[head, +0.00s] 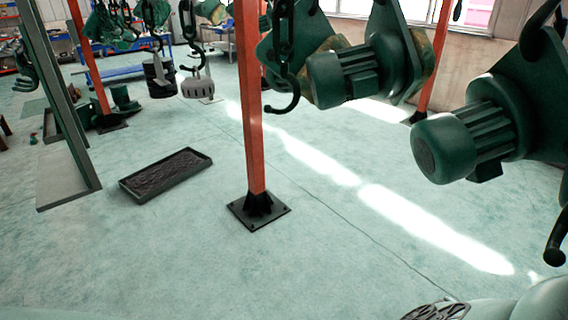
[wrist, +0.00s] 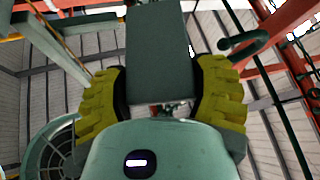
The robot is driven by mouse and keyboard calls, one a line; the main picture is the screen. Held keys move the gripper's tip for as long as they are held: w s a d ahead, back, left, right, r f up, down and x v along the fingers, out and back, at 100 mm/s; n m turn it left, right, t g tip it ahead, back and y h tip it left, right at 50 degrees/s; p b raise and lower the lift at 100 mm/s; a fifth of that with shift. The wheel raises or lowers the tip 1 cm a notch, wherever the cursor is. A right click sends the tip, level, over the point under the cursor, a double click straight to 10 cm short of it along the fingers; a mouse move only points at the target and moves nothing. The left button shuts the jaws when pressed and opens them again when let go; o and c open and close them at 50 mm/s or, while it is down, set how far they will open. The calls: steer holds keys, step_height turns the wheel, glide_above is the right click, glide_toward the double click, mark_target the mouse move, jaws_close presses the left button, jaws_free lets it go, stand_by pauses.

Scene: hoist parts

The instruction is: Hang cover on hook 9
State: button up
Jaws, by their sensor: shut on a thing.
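My gripper (wrist: 159,98) shows in the wrist view, with a yellow ribbed pad on either side. The pads are shut on a flat-faced, dark grey-green piece, seemingly the cover (wrist: 160,50), which stands up between them. Its far end is out of frame. A curved green hook (wrist: 246,44) shows up and to the right of the held piece, apart from it. In the head view a dark hook (head: 284,98) hangs empty left of a green motor hoist, and another hook end (head: 556,245) shows at the right edge. No number is readable, so I cannot tell which is hook 9.
Green motor hoists (head: 345,78) (head: 462,140) hang at the right. An orange post (head: 252,110) stands mid-view on a black base. A black tray (head: 166,173) lies on the floor. A pale part (head: 198,86) hangs at the back left. Floor in front is clear.

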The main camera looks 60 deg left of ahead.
steer(key=w+a+f, duration=0.1)
steer(key=w+f, duration=0.1)
steer(key=w, duration=0.8)
steer(key=shift+w+f, duration=0.15)
steer(key=shift+f, duration=0.1)
stand_by(1.2)
steer(key=shift+w+m+g+h+b, duration=0.3)
steer(key=shift+m+g+b, duration=0.2)
steer(key=shift+m+b, duration=0.5)
steer(key=shift+w+a+f+b, duration=0.1)
steer(key=shift+b, duration=0.4)
steer(key=shift+f+b, duration=0.3)
steer(key=shift+b, duration=0.55)
stand_by(0.6)
steer(key=o, duration=1.4)
